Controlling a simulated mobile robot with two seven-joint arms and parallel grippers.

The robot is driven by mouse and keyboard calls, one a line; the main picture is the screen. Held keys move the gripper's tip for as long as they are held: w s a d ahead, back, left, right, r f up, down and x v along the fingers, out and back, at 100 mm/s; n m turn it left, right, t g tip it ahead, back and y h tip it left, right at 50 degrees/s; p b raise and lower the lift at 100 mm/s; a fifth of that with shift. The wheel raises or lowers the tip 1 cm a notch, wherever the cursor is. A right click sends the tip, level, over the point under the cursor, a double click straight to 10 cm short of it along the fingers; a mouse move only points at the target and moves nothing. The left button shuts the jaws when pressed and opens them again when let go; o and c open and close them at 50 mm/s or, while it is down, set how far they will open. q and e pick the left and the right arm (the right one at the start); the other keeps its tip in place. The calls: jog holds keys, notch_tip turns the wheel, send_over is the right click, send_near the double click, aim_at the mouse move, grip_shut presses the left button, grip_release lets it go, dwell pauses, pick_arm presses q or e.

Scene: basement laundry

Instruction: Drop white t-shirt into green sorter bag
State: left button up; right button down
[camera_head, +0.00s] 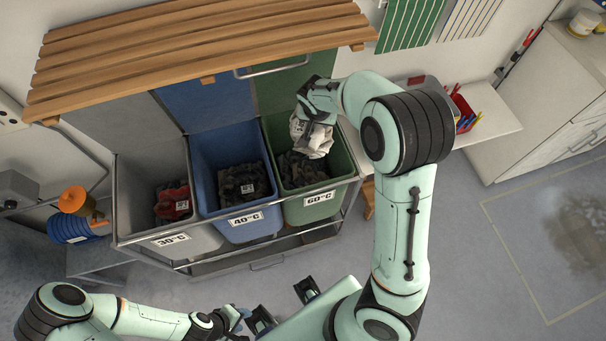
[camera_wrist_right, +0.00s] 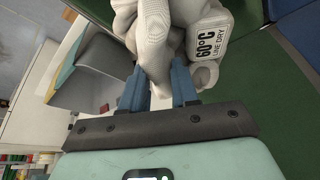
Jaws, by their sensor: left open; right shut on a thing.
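The white t-shirt (camera_head: 312,140) hangs crumpled from my right gripper (camera_head: 302,117), above the back part of the green sorter bag (camera_head: 344,165), labelled 60°C. In the right wrist view, the blue fingers of that gripper (camera_wrist_right: 160,88) are shut on the bunched t-shirt (camera_wrist_right: 157,35). A tag on it reads 60°C, line dry (camera_wrist_right: 211,38). Dark clothes (camera_head: 302,170) lie inside the green bag below the t-shirt. My left gripper (camera_head: 240,317) is open and empty at the bottom of the head view, well in front of the sorter.
A blue 40°C bag (camera_head: 212,180) and a grey 30°C bag (camera_head: 140,190) stand left of the green one, both holding clothes. A shelf (camera_head: 487,115) with a red basket (camera_head: 462,112) is at right.

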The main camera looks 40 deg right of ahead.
jog(key=shift+f+b, duration=0.95)
jog(key=shift+f, duration=0.95)
pick_arm(q)
jog(key=f, duration=0.1)
jog(key=s+f, duration=0.1)
jog(key=shift+f, duration=0.3)
pick_arm(e)
jog(key=shift+w, duration=0.1)
jog(key=c, duration=0.8)
grip_release()
jog(key=shift+r, duration=0.1)
pick_arm(q)
jog(key=shift+w+r+p, duration=0.3)
jog(key=shift+r+p, duration=0.3)
pick_arm(e)
jog(key=v, duration=1.3)
jog(key=shift+a+r, duration=0.1)
jog(key=shift+a, duration=0.05)
